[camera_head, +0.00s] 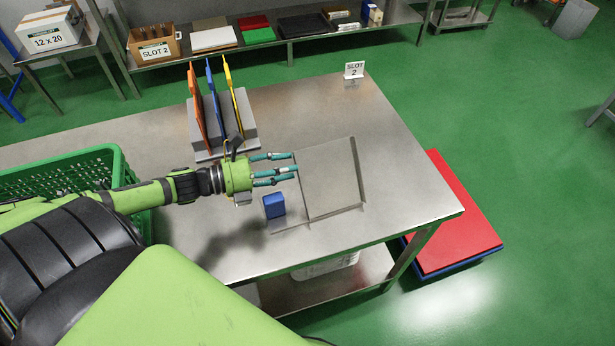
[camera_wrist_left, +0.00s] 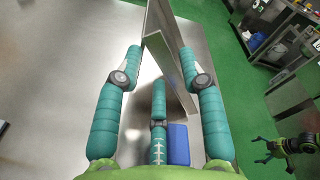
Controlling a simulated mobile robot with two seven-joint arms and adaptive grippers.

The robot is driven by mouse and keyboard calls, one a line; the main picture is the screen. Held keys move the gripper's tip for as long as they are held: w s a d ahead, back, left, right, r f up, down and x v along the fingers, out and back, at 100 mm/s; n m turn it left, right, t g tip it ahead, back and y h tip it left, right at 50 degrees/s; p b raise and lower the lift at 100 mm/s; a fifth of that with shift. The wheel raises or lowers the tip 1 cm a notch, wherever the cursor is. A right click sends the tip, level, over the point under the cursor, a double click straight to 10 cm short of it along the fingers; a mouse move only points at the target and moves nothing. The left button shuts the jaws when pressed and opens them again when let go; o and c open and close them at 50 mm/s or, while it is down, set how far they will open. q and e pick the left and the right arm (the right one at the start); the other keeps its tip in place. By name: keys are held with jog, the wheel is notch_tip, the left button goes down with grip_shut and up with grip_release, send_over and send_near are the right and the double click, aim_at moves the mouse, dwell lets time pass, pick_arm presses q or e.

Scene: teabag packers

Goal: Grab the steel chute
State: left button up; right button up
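The steel chute (camera_head: 330,182) is a grey, shallow, open piece with raised edges, lying on the steel table in the head view. My left gripper (camera_head: 294,163) is at its left edge, with teal fingers spread and pointing right. In the left wrist view, the chute's thin wall (camera_wrist_left: 168,62) stands between the two outer fingers of my left gripper (camera_wrist_left: 161,66). The third finger is below, in the middle. I see no clear grip on the wall; contact cannot be told.
A blue block (camera_head: 274,206) stands on the table close below the left gripper. A grey rack (camera_head: 243,128) with orange, blue and yellow boards is behind the wrist. A green crate (camera_head: 115,165) is at left. A slot 2 sign (camera_head: 354,70) stands at the far corner.

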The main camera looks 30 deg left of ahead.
aim_at(305, 162)
pick_arm(q)
jog(key=x, duration=0.5)
jog(key=shift+w+f+p, duration=0.15)
jog(key=shift+w+p, duration=0.05)
jog(key=shift+p, duration=0.1)
grip_shut()
pick_arm(e)
jog(key=shift+d+r, duration=0.15)
jog(key=shift+r, duration=0.15)
